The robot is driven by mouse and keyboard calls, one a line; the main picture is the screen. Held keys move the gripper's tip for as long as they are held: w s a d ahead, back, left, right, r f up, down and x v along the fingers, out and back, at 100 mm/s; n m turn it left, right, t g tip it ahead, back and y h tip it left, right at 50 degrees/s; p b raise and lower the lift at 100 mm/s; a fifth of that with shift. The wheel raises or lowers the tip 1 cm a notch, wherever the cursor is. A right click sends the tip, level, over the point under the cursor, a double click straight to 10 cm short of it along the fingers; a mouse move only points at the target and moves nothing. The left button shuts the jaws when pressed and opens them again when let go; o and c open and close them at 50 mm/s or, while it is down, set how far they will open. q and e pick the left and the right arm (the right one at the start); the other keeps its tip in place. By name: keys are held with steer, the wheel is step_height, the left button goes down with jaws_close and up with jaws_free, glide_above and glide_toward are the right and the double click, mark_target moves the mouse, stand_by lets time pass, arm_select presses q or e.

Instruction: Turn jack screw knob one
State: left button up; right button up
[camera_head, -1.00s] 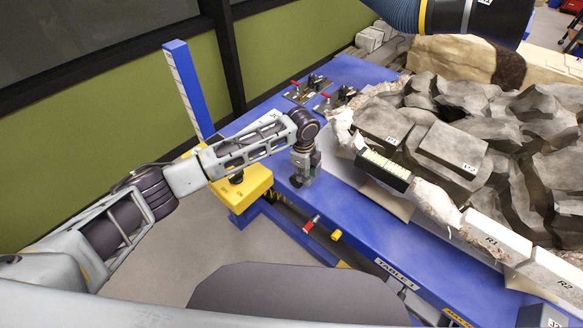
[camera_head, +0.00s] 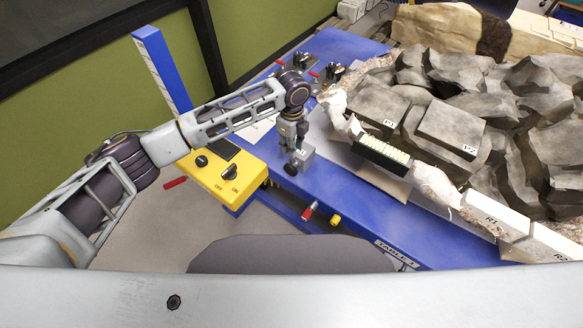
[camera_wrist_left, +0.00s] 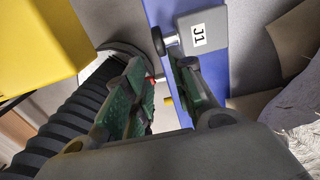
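The jack is a small grey block (camera_head: 305,157) on the blue table's near edge. In the left wrist view the block (camera_wrist_left: 203,35) carries the label J1. Its round dark screw knob (camera_head: 291,169) sticks out on the near side and also shows in the wrist view (camera_wrist_left: 158,42). My left gripper (camera_head: 291,143) hangs beside the jack, just behind the knob in the head view. In the wrist view its green-padded fingers (camera_wrist_left: 160,72) are apart with nothing held between them. The knob appears beyond the fingertips; contact cannot be told. My right gripper is not in view.
A yellow control box (camera_head: 228,177) with black knobs stands left of the jack. A blue post (camera_head: 162,70) rises behind it. The fossil rock (camera_head: 450,125) in its white jacket fills the right of the table (camera_head: 345,215). Red and yellow fittings (camera_head: 309,211) project from the near edge.

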mark_target(292, 166)
arm_select(q)
steer(key=shift+f+p, duration=0.55)
steer(key=shift+f, duration=6.35)
steer(key=shift+c, duration=0.3)
jaws_close()
